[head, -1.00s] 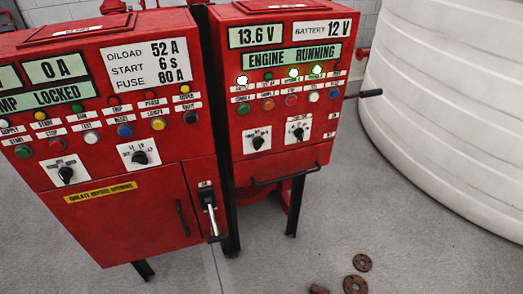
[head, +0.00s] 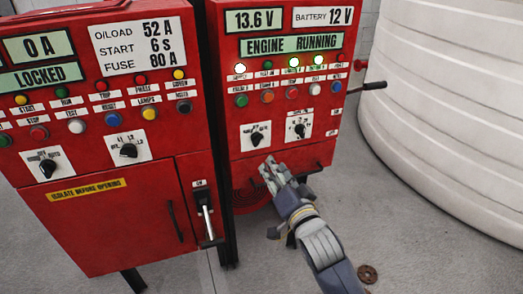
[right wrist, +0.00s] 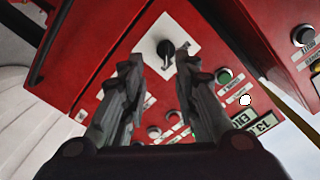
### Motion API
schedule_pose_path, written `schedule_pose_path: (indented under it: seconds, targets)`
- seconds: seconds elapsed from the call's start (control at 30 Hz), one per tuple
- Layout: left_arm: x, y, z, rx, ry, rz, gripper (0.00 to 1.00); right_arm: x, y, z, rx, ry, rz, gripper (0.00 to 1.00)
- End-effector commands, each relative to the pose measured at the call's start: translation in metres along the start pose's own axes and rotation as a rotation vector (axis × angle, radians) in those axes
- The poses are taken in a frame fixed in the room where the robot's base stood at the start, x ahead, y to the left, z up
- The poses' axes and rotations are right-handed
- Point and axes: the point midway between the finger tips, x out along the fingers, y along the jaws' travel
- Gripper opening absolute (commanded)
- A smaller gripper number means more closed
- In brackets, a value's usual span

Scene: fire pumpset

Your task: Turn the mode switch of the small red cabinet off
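The small red cabinet (head: 231,145) stands right of centre in the head view, its display reading "ENGINE RUNNING". Two black rotary switches sit low on its panel, a left one (head: 256,137) and a right one (head: 300,129); their labels are too small to read, so I cannot tell which is the mode switch. My right gripper (head: 268,167) is just below the left switch. In the right wrist view, the left switch (right wrist: 166,48) shows on its white plate, beyond and between the fingertips of the gripper (right wrist: 158,68). The fingers are apart and empty. My left gripper is out of view.
A larger red cabinet (head: 95,220) with its own switches and a lever handle (head: 206,220) stands close on the left. A white ribbed tank (head: 450,120) fills the right side.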

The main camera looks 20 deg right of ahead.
Motion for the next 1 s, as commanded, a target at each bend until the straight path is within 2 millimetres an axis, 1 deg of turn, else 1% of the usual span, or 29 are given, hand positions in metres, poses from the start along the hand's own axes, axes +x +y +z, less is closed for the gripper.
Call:
schedule_pose_path:
  seconds: [0.07,0.17,0.27,0.5,0.7,0.83,1.0]
  targets:
    - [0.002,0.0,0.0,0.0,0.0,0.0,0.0,-0.001,-0.007,-0.007,0.014,0.015,-0.013,0.28]
    - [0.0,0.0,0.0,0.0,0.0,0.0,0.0,0.003,-0.01,-0.01,0.018,0.019,-0.017,0.28]
    - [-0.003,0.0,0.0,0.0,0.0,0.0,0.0,0.015,-0.01,-0.011,0.018,0.019,-0.017,0.28]
    - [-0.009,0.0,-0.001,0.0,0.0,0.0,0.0,0.058,-0.011,-0.012,0.015,0.019,-0.017,0.28]
    - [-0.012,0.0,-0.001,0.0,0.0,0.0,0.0,0.087,-0.011,-0.011,0.015,0.018,-0.017,0.28]
    - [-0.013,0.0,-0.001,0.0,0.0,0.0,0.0,0.099,-0.011,-0.011,0.016,0.018,-0.016,0.28]
    - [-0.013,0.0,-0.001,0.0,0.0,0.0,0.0,0.105,-0.01,-0.011,0.016,0.017,-0.016,0.28]
